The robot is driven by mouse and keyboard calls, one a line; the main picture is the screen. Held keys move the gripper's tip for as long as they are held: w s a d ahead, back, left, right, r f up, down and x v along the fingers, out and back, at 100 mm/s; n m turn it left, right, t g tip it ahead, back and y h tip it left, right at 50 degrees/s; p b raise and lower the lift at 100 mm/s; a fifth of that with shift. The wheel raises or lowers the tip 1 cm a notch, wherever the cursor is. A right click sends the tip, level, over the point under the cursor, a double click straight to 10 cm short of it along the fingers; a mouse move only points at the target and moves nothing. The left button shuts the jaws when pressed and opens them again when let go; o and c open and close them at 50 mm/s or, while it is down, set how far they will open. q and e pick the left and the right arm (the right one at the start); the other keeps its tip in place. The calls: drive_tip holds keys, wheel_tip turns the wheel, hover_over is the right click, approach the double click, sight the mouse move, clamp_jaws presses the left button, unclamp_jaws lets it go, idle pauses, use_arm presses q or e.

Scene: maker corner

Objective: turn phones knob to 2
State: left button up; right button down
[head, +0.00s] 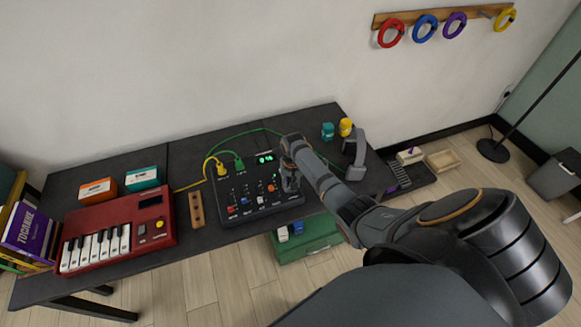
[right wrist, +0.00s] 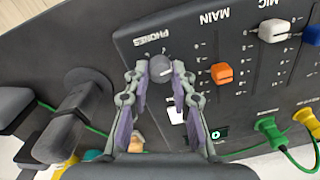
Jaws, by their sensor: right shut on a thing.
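The mixer (head: 262,208) is a dark box on the black table with coloured faders and a green-lit display (head: 265,158). In the right wrist view its grey round PHONES knob (right wrist: 160,66) sits below the PHONES label, with scale marks too small to read. My right gripper (right wrist: 162,74) has its two fingers on either side of this knob and is shut on it. In the head view the gripper (head: 291,181) is at the mixer's right side and hides the knob. My left gripper is not in view.
An orange MAIN fader (right wrist: 222,72) and a white MIC fader (right wrist: 274,31) stand beside the knob. Green and yellow cables (head: 217,158) plug into the mixer's back. Headphones on a stand (head: 356,152) are to the right, a red keyboard (head: 118,232) to the left.

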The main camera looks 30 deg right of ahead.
drive_tip(key=shift+r+m+p, duration=0.1)
drive_tip(key=shift+m+p, duration=0.3)
drive_tip(key=shift+m, duration=0.1)
idle(0.3)
drive_tip(key=c, duration=1.1)
unclamp_jaws()
drive_tip(key=r, duration=1.2)
drive_tip(key=shift+s+d, duration=0.1)
drive_tip(key=shift+d, duration=0.1)
drive_tip(key=shift+s+f, duration=0.1)
drive_tip(key=shift+f, duration=0.05)
